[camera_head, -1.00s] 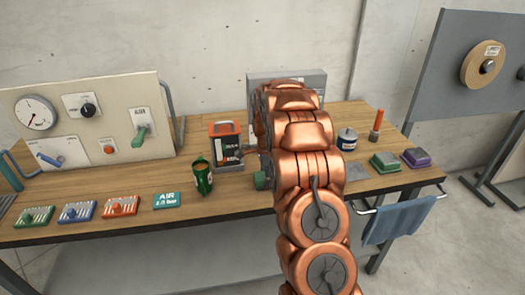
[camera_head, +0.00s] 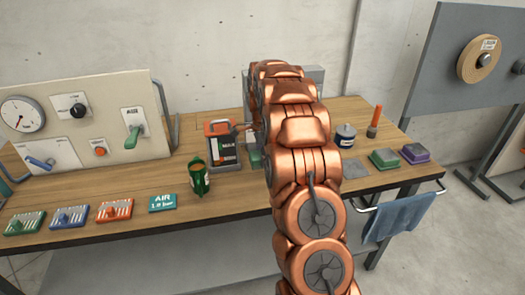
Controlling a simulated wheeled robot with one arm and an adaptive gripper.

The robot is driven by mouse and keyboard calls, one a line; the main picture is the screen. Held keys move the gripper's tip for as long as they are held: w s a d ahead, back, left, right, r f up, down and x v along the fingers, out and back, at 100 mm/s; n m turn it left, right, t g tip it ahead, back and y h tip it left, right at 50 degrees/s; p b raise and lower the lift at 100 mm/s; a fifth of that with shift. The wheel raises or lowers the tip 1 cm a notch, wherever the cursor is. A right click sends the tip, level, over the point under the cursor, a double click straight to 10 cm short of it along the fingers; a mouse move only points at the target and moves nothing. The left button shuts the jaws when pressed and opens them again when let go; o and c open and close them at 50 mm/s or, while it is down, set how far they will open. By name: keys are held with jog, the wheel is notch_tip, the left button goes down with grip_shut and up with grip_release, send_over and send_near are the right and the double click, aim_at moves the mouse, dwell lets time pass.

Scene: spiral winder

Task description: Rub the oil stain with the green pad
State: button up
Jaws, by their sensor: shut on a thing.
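My gripper (camera_head: 246,127) shows only as a dark sliver at the left edge of my copper arm, just right of the orange-topped box. Below it a small green pad (camera_head: 255,158) shows beside the arm, above or on the wooden bench; I cannot tell if it touches the wood. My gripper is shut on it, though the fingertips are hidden. No oil stain can be made out; the bench behind the arm is hidden.
Right of the arm are a dark jar (camera_head: 345,137), grey flat patch (camera_head: 354,168), green-topped block (camera_head: 384,158) and purple-topped block (camera_head: 415,153). The bench's front middle (camera_head: 240,200) is clear.

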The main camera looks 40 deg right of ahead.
jog(key=shift+r, duration=1.1)
